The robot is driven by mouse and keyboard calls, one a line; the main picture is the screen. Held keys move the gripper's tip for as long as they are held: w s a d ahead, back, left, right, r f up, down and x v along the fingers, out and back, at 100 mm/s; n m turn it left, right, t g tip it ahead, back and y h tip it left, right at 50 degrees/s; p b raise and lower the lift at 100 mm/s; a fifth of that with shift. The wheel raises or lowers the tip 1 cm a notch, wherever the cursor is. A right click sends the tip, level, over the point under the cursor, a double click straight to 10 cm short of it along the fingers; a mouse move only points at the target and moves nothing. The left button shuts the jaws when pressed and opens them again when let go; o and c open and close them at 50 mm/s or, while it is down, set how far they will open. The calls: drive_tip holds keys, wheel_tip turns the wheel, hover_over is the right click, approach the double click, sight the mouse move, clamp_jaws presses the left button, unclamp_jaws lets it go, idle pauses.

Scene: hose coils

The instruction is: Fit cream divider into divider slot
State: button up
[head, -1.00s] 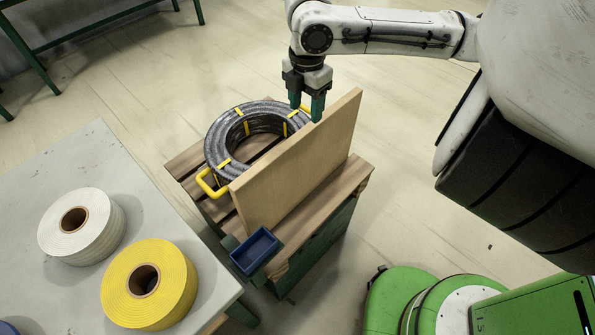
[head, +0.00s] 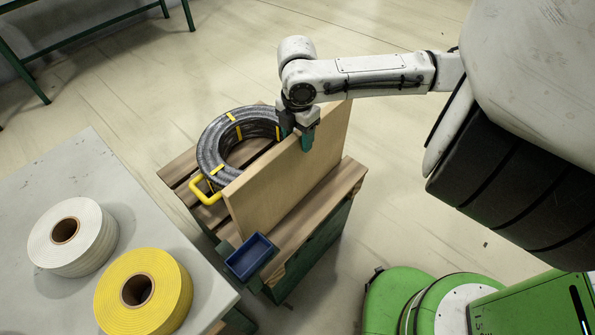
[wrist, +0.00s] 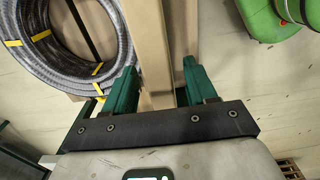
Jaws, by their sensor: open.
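The cream divider (head: 265,165) is a tall, flat wooden board standing upright on a slatted wooden stand (head: 315,200). It also shows end-on in the wrist view (wrist: 148,45). My gripper (head: 298,136) is at the board's top edge, right of its middle. In the wrist view its two green fingers (wrist: 158,80) are apart, one on each side of the board, with a gap visible to the right finger. The divider slot cannot be made out; the board's foot and the stand's far side are partly hidden.
A grey hose coil (head: 208,150) with yellow bands lies behind the board, close to my gripper. A yellow handle (head: 203,191) and a small blue tray (head: 250,256) are by the board's near end. White (head: 72,237) and yellow (head: 145,290) rolls stand on the grey table.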

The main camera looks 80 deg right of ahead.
drive_tip(key=shift+c, duration=0.4)
clamp_jaws()
drive_tip(key=shift+r, duration=0.1)
idle(0.8)
